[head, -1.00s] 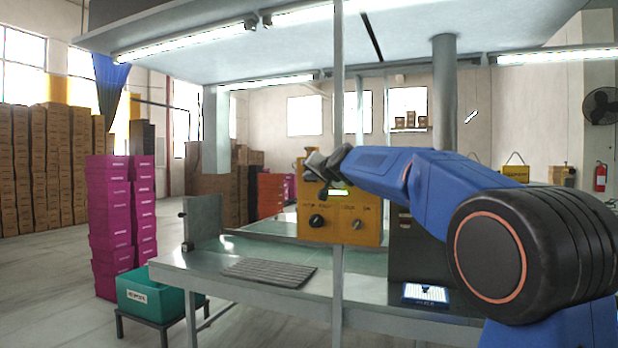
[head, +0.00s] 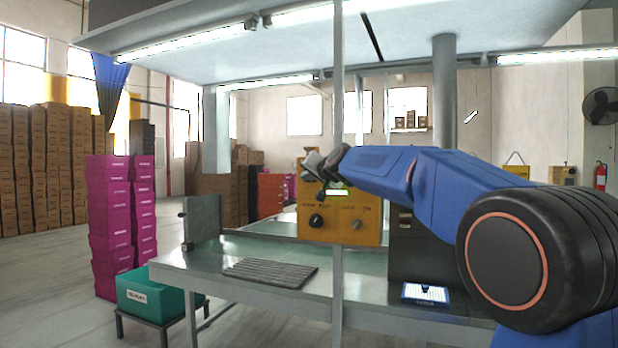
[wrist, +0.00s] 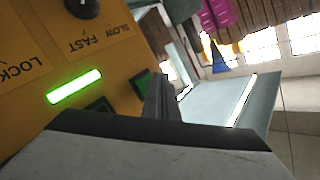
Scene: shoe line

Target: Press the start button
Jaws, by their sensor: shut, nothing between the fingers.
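The yellow control box (head: 340,232) stands over the bench, with a dark knob, a smaller knob and a lit green bar on its face. In the wrist view the box (wrist: 30,30) is tilted, with the words SLOW, FAST and part of LOCK. A dark green square button (wrist: 142,83) sits near its edge, and another dark square shows partly beside it. No label marks either as start. My gripper (head: 314,165) is shut and empty at the top of the box. Its dark fingertips (wrist: 160,95) are beside the green button; I cannot tell if they touch.
A thin upright post (head: 338,90) passes close to the box. The bench (head: 190,262) carries a dark ribbed mat (head: 270,272) and a small lit screen (head: 425,293). A teal bin (head: 160,295) and magenta boxes (head: 110,215) stand at the left.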

